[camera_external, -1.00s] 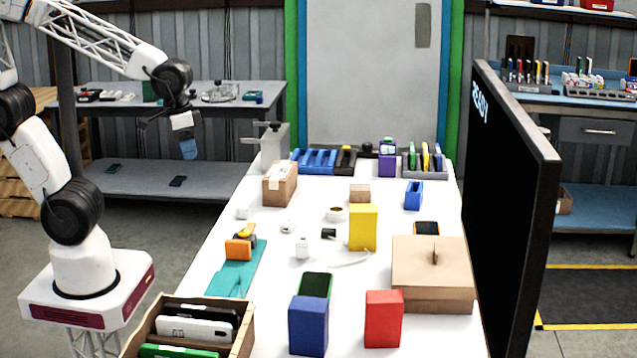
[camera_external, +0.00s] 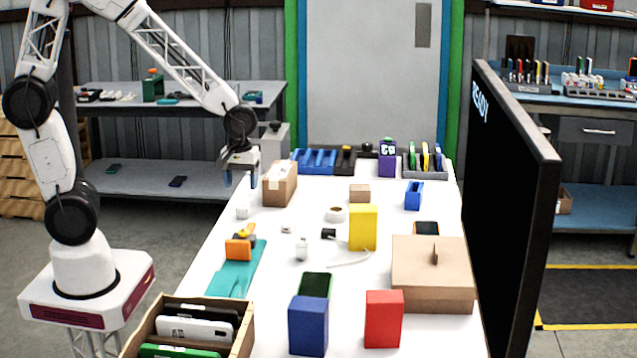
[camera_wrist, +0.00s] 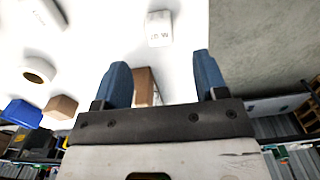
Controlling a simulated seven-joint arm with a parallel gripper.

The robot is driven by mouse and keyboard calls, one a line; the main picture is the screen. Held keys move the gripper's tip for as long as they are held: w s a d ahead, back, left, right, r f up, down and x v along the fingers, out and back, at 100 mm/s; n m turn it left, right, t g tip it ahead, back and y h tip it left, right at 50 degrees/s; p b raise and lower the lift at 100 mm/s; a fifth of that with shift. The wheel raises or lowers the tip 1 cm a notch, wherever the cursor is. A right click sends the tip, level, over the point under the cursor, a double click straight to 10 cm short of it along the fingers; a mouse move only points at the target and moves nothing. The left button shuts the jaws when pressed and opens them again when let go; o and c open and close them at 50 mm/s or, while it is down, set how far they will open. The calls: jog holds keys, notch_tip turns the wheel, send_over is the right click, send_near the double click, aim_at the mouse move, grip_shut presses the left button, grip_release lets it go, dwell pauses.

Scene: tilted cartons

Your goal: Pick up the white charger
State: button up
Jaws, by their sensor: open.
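My gripper (camera_external: 241,180) is open and empty, pointing down at the far left of the white table. Its blue fingers also show in the wrist view (camera_wrist: 162,82). A small white block (camera_external: 242,211) stands on the table below the gripper; in the wrist view it is a white block (camera_wrist: 159,28) with dark print, beyond the fingertips. Another white upright piece (camera_external: 302,248) stands nearer the table's middle, and a small white piece (camera_external: 286,230) lies between them. I cannot tell for certain which of these is the charger.
A brown carton (camera_external: 280,185) stands close to the right of my gripper. A tape roll (camera_external: 336,214), a yellow box (camera_external: 363,227) and an orange tool (camera_external: 240,248) on a teal mat (camera_external: 228,283) are nearby. A large dark screen (camera_external: 520,200) lines the right side.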

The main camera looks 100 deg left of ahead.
aim_at(251, 202)
dwell(0.3)
jog(key=shift+f, duration=1.3)
jog(key=shift+f, duration=2.6)
jog(key=c, duration=1)
jog(key=shift+r, duration=0.15)
